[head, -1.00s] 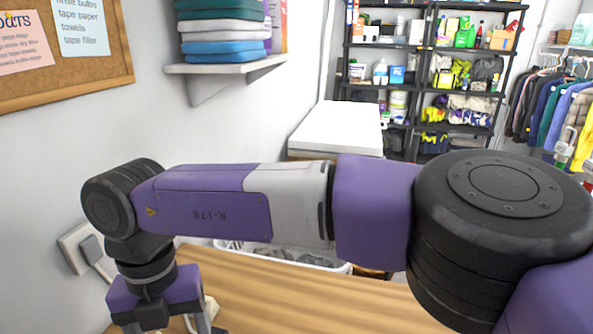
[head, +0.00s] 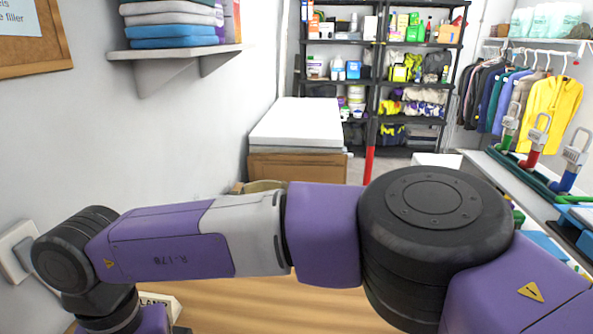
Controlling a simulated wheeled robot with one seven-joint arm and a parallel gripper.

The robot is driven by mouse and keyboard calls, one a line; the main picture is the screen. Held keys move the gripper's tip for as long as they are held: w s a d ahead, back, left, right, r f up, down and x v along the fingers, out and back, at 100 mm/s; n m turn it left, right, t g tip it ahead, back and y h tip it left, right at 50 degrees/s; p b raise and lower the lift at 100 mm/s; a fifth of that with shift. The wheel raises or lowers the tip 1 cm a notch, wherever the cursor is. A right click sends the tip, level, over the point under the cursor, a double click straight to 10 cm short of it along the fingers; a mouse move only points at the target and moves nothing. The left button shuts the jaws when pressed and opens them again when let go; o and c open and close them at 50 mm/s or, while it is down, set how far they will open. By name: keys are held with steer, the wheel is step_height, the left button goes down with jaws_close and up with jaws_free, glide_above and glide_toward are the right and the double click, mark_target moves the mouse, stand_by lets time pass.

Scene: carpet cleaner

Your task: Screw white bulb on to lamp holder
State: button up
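Neither the white bulb nor the lamp holder can be made out in the head view. My gripper (head: 148,321) shows only as a purple housing at the bottom left edge. Its fingers are cut off by the frame, so I cannot tell whether it is open or holds anything. It hangs down over the left end of a wooden tabletop (head: 270,305). My arm crosses the picture and hides much of the tabletop.
A card with partly hidden lettering (head: 162,303) is beside my gripper. A white outlet plate (head: 15,253) is on the left wall, below a towel shelf (head: 180,50). A white-topped cabinet (head: 297,125) and black racks (head: 377,90) stand behind. A counter (head: 520,185) runs along the right.

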steer(key=c, duration=0.7)
steer(key=shift+f, duration=0.2)
steer(key=shift+c, duration=0.6)
steer(key=m, duration=0.3)
steer(key=shift+d+m+p, duration=0.1)
steer(key=shift+m+p, duration=0.2)
steer(key=shift+p, duration=0.1)
steer(key=m, duration=0.2)
steer(key=shift+m+y, duration=0.3)
steer(key=shift+y, duration=0.1)
steer(key=o, duration=0.9)
steer(key=shift+r, duration=0.1)
